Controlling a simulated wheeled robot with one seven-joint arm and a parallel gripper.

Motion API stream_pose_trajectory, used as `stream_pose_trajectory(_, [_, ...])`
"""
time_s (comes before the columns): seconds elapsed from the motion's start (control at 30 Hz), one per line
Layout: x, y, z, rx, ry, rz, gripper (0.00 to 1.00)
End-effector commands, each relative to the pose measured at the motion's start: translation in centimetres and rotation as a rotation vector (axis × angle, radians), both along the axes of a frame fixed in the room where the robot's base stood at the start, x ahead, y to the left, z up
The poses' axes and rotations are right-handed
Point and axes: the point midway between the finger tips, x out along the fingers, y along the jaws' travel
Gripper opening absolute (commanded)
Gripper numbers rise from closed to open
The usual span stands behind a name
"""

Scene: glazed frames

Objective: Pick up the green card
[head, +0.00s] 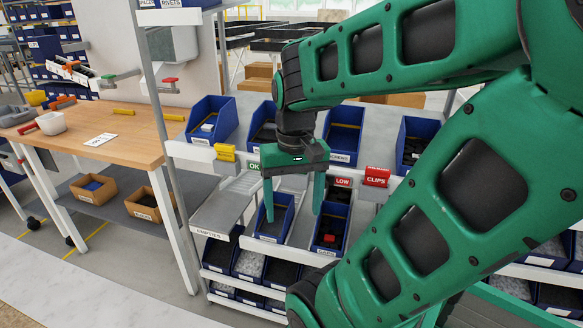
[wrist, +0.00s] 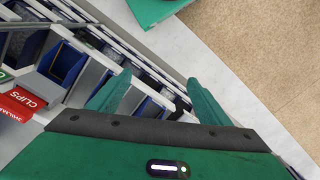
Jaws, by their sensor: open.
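The green card (head: 254,166), marked OK, sits on the front edge of the rack's shelf in the head view, just left of my gripper's body. A small green and white piece at the left edge of the wrist view (wrist: 4,76) may be the same card, but it is cut off. My gripper (head: 293,212) is open and empty, with its fingers pointing down in front of the rack. The wrist view shows its two fingers (wrist: 158,95) spread apart with nothing held between them. The card is outside the fingers.
A red LOW card (head: 343,182) and a red CLIPS block (head: 376,177) sit along the same shelf edge, right of my gripper. A yellow block (head: 225,152) is to the left. Blue bins (head: 273,217) stand close behind and below the fingers. A wooden bench (head: 120,135) stands left.

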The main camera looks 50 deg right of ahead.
Motion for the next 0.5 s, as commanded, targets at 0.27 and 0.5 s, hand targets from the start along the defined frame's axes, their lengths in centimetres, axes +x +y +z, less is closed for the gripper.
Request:
stream_pose_trajectory(0.27, [7.0, -7.6, 7.3, -0.013, 0.001, -0.297, 0.72])
stream_pose_trajectory(0.5, [10.3, -13.3, 11.2, -0.006, 0.0, -0.474, 0.72])
